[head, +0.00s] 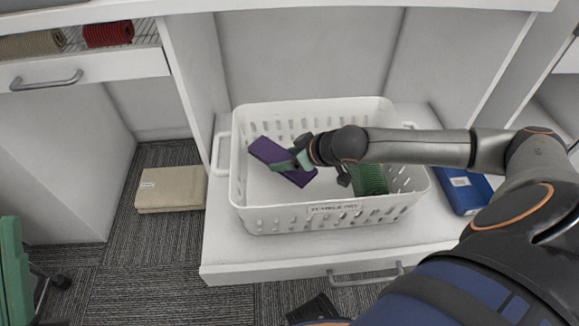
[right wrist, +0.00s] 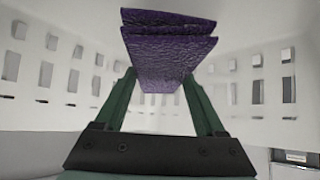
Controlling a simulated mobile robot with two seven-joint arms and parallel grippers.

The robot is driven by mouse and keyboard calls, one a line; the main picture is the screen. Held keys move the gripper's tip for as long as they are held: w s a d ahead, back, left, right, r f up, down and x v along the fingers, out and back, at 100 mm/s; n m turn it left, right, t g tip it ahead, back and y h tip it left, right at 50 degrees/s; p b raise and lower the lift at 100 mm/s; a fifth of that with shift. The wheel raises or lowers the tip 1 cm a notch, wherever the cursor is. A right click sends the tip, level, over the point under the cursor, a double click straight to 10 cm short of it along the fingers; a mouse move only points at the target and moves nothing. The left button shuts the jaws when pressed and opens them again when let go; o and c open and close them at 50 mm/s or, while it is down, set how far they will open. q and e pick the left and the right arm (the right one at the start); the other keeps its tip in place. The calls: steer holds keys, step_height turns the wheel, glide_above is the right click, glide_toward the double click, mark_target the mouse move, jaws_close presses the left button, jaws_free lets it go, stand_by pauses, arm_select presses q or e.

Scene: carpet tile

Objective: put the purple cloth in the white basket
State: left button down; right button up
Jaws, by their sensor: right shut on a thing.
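The purple cloth (head: 268,152), folded into a flat bundle, is inside the outline of the white basket (head: 272,215), over its left half. My right gripper (head: 298,162) is shut on the cloth. In the right wrist view the cloth (right wrist: 165,65) sits between the two green fingers (right wrist: 160,88), with basket walls (right wrist: 60,75) around it. I cannot tell whether the cloth touches the basket floor. My left gripper is not in view.
A rolled green cloth (head: 368,180) lies in the basket's right part. The basket stands on a white pulled-out drawer (head: 230,255). A blue packet (head: 462,190) lies right of it. A beige folded cloth (head: 171,188) lies on the carpet. Red (head: 108,33) and beige (head: 32,44) rolls sit upper left.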

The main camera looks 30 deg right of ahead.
steer(key=shift+f+b, duration=0.85)
steer(key=shift+f, duration=1.45)
steer(key=shift+f, duration=0.15)
steer(key=o, duration=1.3)
steer(key=shift+o, duration=0.2)
steer(key=shift+s+d+r, duration=0.1)
steer(key=shift+s+r, duration=0.1)
steer(key=shift+r, duration=0.3)
steer(key=p+v, duration=0.2)
steer(key=v, duration=0.4)
steer(key=shift+s+r, duration=0.2)
steer(key=shift+s, duration=0.05)
